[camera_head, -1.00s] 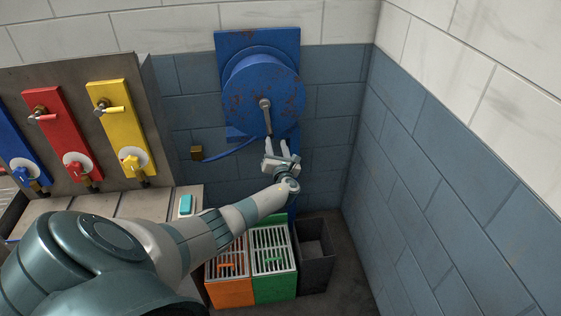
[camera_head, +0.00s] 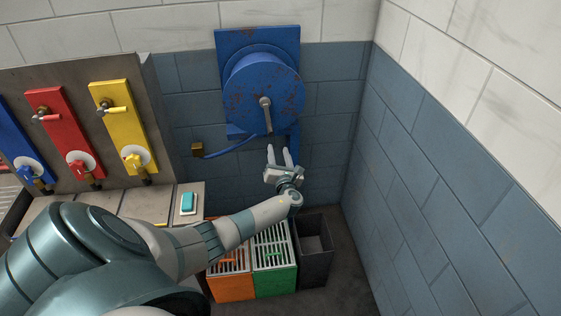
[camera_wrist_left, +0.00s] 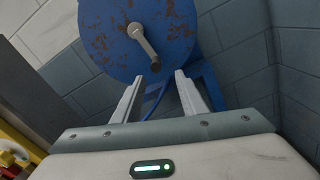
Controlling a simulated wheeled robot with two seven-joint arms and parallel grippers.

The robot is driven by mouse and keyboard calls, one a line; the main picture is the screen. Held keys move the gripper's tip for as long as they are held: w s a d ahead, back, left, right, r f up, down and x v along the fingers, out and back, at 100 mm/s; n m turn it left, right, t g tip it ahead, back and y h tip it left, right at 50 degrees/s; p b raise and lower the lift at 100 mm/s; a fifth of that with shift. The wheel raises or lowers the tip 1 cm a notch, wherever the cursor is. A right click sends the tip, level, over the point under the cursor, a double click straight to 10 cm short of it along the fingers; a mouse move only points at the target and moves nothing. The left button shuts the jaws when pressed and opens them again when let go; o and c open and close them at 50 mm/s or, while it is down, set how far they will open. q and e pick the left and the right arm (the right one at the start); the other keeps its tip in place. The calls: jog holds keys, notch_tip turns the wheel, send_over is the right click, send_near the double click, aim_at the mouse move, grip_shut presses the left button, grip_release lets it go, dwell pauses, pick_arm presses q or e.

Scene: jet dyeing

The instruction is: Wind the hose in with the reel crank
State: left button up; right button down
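The blue, rust-spotted hose reel (camera_head: 262,92) is mounted on the wall at the back. Its grey crank (camera_head: 266,114) hangs from the hub with the handle end pointing down; it also shows in the left wrist view (camera_wrist_left: 142,42). The blue hose (camera_head: 228,148) runs from the reel's lower side to a brass end at left. My left gripper (camera_head: 279,150) is open and empty, below the crank and apart from it. In the left wrist view its two fingers (camera_wrist_left: 155,88) are spread, with the crank handle beyond their tips. My right gripper is not in view.
Yellow (camera_head: 122,120), red (camera_head: 62,130) and blue tap panels stand at left. A teal block (camera_head: 188,202) lies on the ledge. Orange (camera_head: 229,287) and green (camera_head: 274,280) grated bins and a dark bin (camera_head: 315,262) stand below my arm. A tiled wall closes the right side.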

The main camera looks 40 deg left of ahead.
pick_arm(q)
jog(key=shift+v, duration=2.5)
jog(key=shift+c, duration=0.6)
